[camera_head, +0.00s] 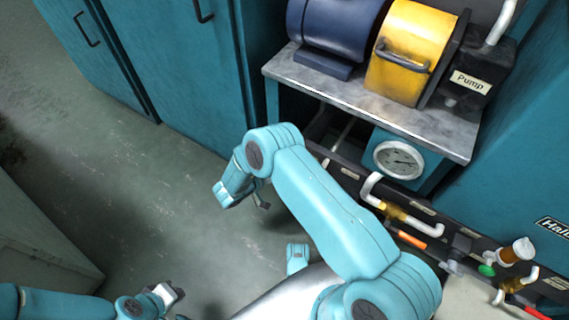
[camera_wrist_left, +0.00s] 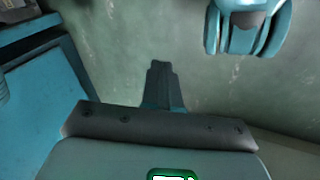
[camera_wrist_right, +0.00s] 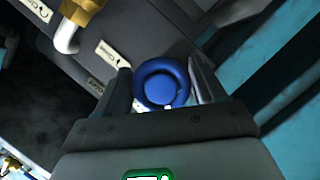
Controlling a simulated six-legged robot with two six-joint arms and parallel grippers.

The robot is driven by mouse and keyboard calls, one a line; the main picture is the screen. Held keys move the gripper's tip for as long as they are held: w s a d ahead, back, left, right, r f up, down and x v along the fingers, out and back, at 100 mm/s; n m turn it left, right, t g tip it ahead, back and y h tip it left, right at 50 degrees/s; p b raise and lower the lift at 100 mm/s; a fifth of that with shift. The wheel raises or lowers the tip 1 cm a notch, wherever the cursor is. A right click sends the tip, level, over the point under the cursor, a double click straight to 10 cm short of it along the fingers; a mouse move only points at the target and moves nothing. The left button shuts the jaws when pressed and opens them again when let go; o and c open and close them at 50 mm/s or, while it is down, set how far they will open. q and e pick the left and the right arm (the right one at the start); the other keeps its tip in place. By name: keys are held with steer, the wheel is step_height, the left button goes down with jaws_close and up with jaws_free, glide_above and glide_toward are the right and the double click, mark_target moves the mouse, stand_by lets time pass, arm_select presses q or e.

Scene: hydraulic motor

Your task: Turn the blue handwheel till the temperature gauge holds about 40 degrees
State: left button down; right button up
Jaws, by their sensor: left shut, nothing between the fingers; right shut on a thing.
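The blue handwheel (camera_wrist_right: 162,88) sits between the two dark fingers of my right gripper (camera_wrist_right: 161,80) in the right wrist view. The fingers are closed on its rim from either side. In the head view I cannot make out the handwheel; my right arm blocks part of the pipe rail. The round white temperature gauge (camera_head: 398,160) is on a teal box under the bench top. Its needle shows, but the scale is too small to read. My left gripper (camera_wrist_left: 160,72) is shut and empty above the floor, away from the rail.
A bench (camera_head: 365,95) carries a dark blue motor (camera_head: 335,25), a yellow housing (camera_head: 408,50) and a box labelled Pump (camera_head: 470,82). Pipes with orange and green handles line the rail at right. Teal cabinets (camera_head: 185,75) stand behind. The floor at left is clear.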

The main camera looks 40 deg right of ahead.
steer(key=n+g+h+b, duration=0.1)
steer(key=n, duration=0.1)
steer(key=shift+n, duration=0.4)
arm_select(q)
steer(key=shift+w+a+f, duration=0.1)
steer(key=shift+w+f, duration=0.45)
steer(key=shift+f, duration=0.15)
arm_select(e)
steer(key=shift+s+r+n+h, duration=0.1)
steer(key=shift+n+h, duration=0.7)
steer(key=shift+n, duration=0.8)
steer(key=o, duration=0.9)
steer(key=shift+o, duration=0.2)
steer(key=a, duration=1.6)
steer(key=shift+a, duration=0.15)
